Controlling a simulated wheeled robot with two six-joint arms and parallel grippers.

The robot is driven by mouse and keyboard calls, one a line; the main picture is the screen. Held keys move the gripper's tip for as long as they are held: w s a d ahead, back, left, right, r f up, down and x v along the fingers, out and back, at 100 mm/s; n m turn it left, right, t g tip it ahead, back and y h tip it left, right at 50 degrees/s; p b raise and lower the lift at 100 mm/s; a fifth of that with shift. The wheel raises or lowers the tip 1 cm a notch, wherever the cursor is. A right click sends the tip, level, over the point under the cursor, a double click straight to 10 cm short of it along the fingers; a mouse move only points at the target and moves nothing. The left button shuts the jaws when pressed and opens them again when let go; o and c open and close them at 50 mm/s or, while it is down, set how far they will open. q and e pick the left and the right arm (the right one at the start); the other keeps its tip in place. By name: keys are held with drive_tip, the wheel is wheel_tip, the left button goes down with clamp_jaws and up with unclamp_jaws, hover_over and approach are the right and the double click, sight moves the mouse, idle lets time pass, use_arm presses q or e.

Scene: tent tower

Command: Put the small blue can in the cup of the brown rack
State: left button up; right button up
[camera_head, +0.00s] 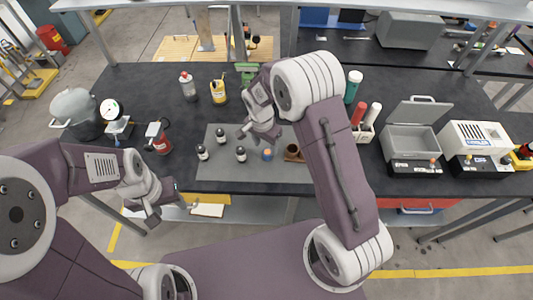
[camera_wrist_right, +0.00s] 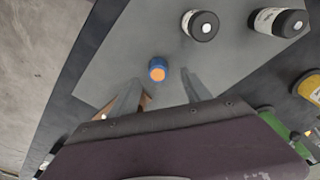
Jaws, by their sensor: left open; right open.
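The small blue can (camera_head: 267,156) with an orange top stands on the grey mat. In the right wrist view the blue can (camera_wrist_right: 157,64) appears between the tips of my open fingers, with no visible contact. The brown rack (camera_head: 293,153) stands just right of the can, partly hidden by my right arm. In the wrist view a bit of brown, likely the rack (camera_wrist_right: 145,102), shows beside one finger. My right gripper (camera_head: 259,135) is open and empty, above the mat near the can. My left gripper (camera_head: 168,204) is open and empty at the table's front edge.
Several dark bottles with white labels, one of them here (camera_head: 241,154), stand on the grey mat (camera_head: 222,175) left of the can. A red canister (camera_head: 160,140) stands farther left. An open grey case (camera_head: 410,139) stands at the right. The mat's front is clear.

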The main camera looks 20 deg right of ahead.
sight(267, 151)
drive_tip(key=f, duration=0.1)
drive_tip(key=f+p, duration=0.1)
drive_tip(key=f, duration=0.2)
drive_tip(key=shift+d+f, duration=0.35)
drive_tip(key=shift+f, duration=0.05)
drive_tip(key=shift+w+f, duration=0.1)
drive_tip(key=shift+f, duration=0.05)
drive_tip(key=c, duration=0.6)
clamp_jaws()
drive_tip(key=shift+r, duration=0.45)
drive_tip(key=r, duration=0.2)
drive_tip(key=d+r+b, duration=0.1)
drive_tip(key=r, duration=0.1)
drive_tip(key=shift+d, duration=0.1)
drive_tip(key=d+r, duration=0.2)
drive_tip(key=d, duration=0.1)
drive_tip(key=s+d+r+b, duration=0.1)
drive_tip(key=d+r, duration=0.1)
drive_tip(key=d, duration=0.1)
drive_tip(key=s+d+r, duration=0.1)
drive_tip(key=d+r, duration=0.1)
drive_tip(key=d, duration=0.2)
drive_tip(key=shift+s+d+r, duration=0.1)
drive_tip(key=shift+s, duration=0.1)
